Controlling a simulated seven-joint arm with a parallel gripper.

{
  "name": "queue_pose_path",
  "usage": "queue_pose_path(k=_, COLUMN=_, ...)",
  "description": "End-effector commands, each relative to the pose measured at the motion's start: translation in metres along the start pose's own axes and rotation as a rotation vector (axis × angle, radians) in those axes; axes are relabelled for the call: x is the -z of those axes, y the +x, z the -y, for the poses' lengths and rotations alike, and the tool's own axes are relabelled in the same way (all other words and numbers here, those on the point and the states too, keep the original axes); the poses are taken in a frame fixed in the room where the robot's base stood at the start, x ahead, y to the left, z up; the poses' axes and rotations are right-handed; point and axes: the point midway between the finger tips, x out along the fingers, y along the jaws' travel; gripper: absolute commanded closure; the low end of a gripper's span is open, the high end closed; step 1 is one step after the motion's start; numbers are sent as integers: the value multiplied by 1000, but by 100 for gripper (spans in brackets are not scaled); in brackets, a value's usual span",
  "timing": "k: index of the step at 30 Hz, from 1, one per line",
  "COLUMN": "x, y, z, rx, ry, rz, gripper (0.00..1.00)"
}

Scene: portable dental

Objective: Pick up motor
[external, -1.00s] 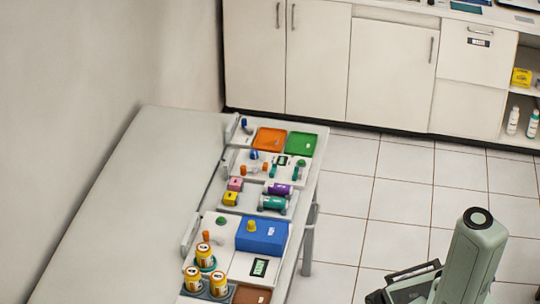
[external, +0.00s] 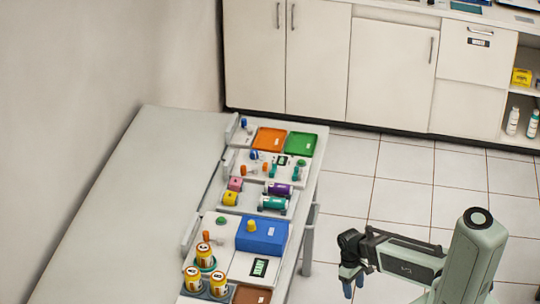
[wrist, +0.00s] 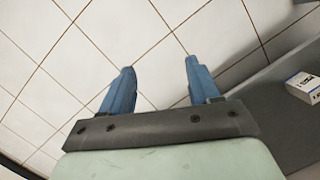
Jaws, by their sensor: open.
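My gripper (external: 352,284) is open and empty, its blue fingers pointing down over the floor to the right of the table. The fingers also show apart in the wrist view (wrist: 160,66), with only floor tiles between them. On the table, a purple cylinder (external: 278,189) and a teal cylinder (external: 273,203) lie on their sides in a pale tray. Both look motor-like, but I cannot tell for sure which thing is the motor. My gripper is well to the right of them and touches neither.
The table (external: 130,200) also bears orange (external: 269,138) and green trays (external: 301,144), a blue box (external: 262,234), small coloured blocks and several yellow jars. The left side of the table is bare. A small white box (wrist: 304,86) shows in the wrist view. White cabinets line the back.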

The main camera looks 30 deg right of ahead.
Motion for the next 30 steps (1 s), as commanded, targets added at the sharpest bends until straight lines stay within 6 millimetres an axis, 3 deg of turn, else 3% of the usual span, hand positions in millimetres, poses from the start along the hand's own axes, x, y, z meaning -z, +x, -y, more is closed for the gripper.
queue_pose_path(k=6, x=45, y=-62, z=-20, rx=-39, ry=-74, rz=-88, gripper=38)
queue_pose_path(k=15, x=91, y=-153, z=-42, rx=-101, ry=-175, rz=-196, gripper=38)
queue_pose_path(k=30, x=134, y=-312, z=-69, rx=-222, ry=-325, rz=-349, gripper=38)
